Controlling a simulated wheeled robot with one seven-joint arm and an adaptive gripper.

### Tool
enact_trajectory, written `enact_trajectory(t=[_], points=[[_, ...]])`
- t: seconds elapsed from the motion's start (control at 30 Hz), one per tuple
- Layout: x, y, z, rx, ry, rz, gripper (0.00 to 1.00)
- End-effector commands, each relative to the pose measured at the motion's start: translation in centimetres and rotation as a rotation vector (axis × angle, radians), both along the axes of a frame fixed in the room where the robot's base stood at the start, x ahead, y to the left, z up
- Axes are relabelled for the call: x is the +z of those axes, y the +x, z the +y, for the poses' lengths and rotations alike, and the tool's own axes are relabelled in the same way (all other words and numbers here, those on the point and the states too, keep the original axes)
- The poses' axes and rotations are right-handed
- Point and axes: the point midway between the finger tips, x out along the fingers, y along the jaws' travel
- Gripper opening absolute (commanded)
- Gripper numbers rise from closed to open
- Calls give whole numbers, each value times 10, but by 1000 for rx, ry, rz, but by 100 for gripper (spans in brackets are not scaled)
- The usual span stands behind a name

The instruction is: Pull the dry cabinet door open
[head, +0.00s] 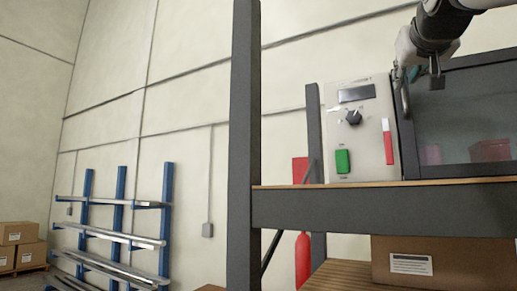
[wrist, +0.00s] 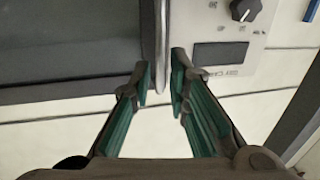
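The dry cabinet (head: 372,150) stands on a shelf, with a light control panel at its left and a dark-framed glass door (head: 455,115) at its right. The door looks closed and also fills the upper left of the wrist view (wrist: 65,40). A metal bar handle (head: 404,100) runs upright along the door's left edge. In the wrist view the handle (wrist: 161,45) reaches in between my fingertips. My gripper (wrist: 161,75) is open, with one green-padded finger on each side of the handle and gaps visible. In the head view my gripper (head: 404,72) is partly hidden by my arm.
The panel has a dark knob (head: 353,117), a green switch (head: 343,161) and a display. Pinkish boxes (head: 490,150) show behind the glass. A dark shelf post (head: 243,150) stands left of the cabinet. A cardboard box (head: 445,262) sits on the level below.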

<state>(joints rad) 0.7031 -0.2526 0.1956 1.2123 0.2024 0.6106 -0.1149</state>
Motion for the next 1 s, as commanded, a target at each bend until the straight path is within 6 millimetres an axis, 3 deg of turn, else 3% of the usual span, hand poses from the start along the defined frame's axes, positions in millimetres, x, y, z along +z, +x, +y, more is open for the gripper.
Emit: enact_trajectory(t=[0.13, 0.33, 0.67, 0.73, 1.0], points=[[0, 21, -10, -1, 0, 1, 16], [0, 36, -16, 0, -1, 1, 16], [0, 39, -16, 0, -1, -1, 16], [0, 39, -16, 0, -1, 0, 0], [0, 38, -16, -1, -1, 0, 0]])
